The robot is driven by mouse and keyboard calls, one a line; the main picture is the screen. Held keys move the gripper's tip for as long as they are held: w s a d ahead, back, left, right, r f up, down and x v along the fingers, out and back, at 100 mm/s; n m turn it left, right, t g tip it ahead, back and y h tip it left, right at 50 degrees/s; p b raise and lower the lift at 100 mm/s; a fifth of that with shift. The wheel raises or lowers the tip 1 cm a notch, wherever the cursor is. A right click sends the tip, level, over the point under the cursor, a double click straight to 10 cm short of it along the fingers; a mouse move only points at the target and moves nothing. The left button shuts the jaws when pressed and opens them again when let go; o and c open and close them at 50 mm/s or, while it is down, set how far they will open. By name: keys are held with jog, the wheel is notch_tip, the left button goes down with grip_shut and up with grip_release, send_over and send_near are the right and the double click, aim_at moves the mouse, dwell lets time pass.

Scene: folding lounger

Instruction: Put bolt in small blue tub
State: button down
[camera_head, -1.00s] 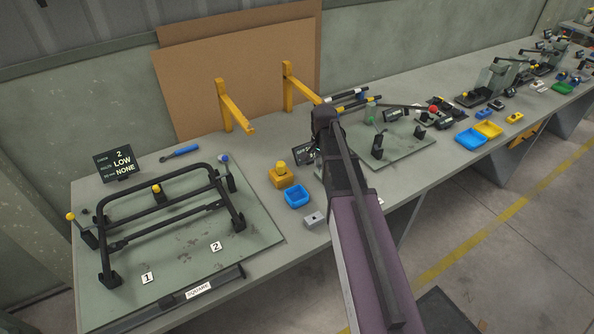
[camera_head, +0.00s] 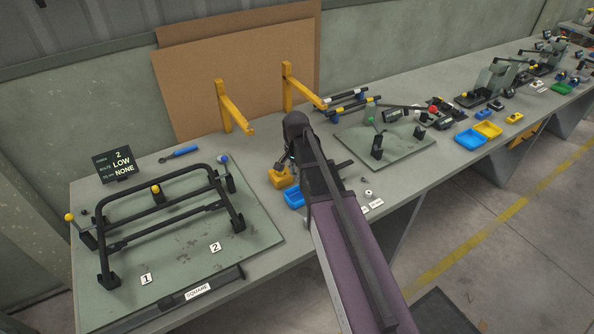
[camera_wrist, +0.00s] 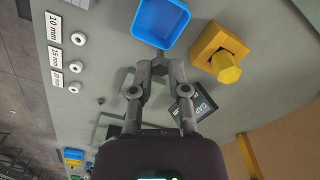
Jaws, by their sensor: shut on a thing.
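The small blue tub (camera_wrist: 161,22) is at the top middle of the wrist view, just ahead of my fingertips. It also shows in the head view (camera_head: 293,199), partly covered by my arm. My gripper (camera_wrist: 160,66) has its fingertips brought together at the near edge of the tub. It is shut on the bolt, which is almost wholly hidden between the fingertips. In the picture the fingertips lie just outside the tub's opening; I cannot tell their height above it.
A yellow block with a yellow hexagonal knob (camera_wrist: 214,54) stands right beside the tub. A dark label plate (camera_wrist: 200,114) lies nearby. Several washers with millimetre labels (camera_wrist: 56,53) are at the left. A black frame (camera_head: 165,205) stands on the mat at left in the head view.

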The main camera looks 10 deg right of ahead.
jog(key=shift+f, duration=0.15)
jog(key=shift+f+b, duration=3.3)
jog(key=shift+b, duration=0.1)
jog(key=c, duration=0.5)
grip_release()
jog(key=shift+c, duration=0.2)
jog(key=shift+s, duration=0.15)
jog(key=s+n, duration=0.2)
jog(key=s, duration=0.3)
jog(key=s+n, duration=0.3)
jog(key=s, duration=0.1)
jog(key=s+n, duration=0.2)
jog(key=s, duration=0.3)
jog(key=shift+s+d, duration=0.3)
jog(key=shift+s, duration=0.05)
jog(key=shift+s+n, duration=0.6)
jog(key=shift+n, duration=0.1)
